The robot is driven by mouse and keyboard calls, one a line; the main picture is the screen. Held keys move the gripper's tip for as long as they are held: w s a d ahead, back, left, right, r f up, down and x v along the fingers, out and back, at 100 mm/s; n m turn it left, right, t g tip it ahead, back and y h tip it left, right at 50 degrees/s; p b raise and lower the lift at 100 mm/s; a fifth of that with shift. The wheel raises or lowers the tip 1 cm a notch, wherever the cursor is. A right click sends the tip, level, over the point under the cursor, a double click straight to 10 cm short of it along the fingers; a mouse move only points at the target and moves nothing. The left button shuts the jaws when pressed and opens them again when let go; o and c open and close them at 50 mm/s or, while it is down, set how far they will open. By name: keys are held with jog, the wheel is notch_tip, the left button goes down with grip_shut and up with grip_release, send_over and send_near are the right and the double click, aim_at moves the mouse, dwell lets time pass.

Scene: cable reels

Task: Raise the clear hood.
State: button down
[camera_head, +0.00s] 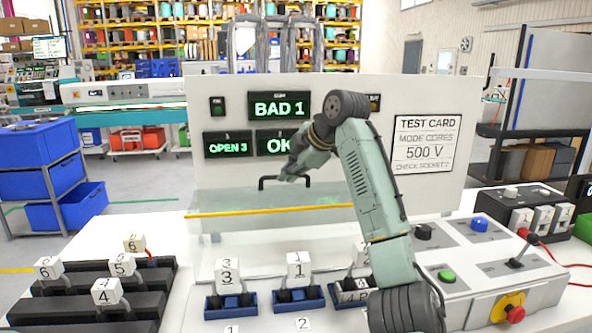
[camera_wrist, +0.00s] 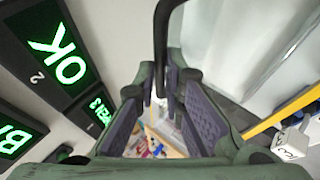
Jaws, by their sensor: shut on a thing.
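The clear hood (camera_head: 235,198) stands in front of the white test panel, with a yellow strip (camera_head: 270,210) along its edge. It also shows in the wrist view (camera_wrist: 270,65), its yellow strip at right. A black bar handle (camera_head: 264,181) is on the hood. My gripper (camera_head: 288,174) reaches it from the right. In the wrist view my gripper (camera_wrist: 165,88) has its fingers closed around the handle (camera_wrist: 161,45). My arm hides part of the hood and panel on the right.
Blue sockets (camera_head: 230,305) with numbered white blocks sit below the hood. Black racks (camera_head: 95,295) with numbered blocks stand at left. A control box (camera_head: 490,265) with buttons and a lever is at right. A test card (camera_head: 427,144) is on the panel.

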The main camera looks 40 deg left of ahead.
jog(key=shift+w+a+r, duration=0.15)
jog(key=shift+w+r, duration=0.1)
jog(key=shift+r, duration=0.45)
jog(key=c, duration=1.8)
grip_release()
jog(key=shift+s+r, duration=0.1)
jog(key=shift+o, duration=0.6)
jog(key=shift+f, duration=0.3)
jog(key=v, duration=1.2)
jog(key=shift+s, duration=0.1)
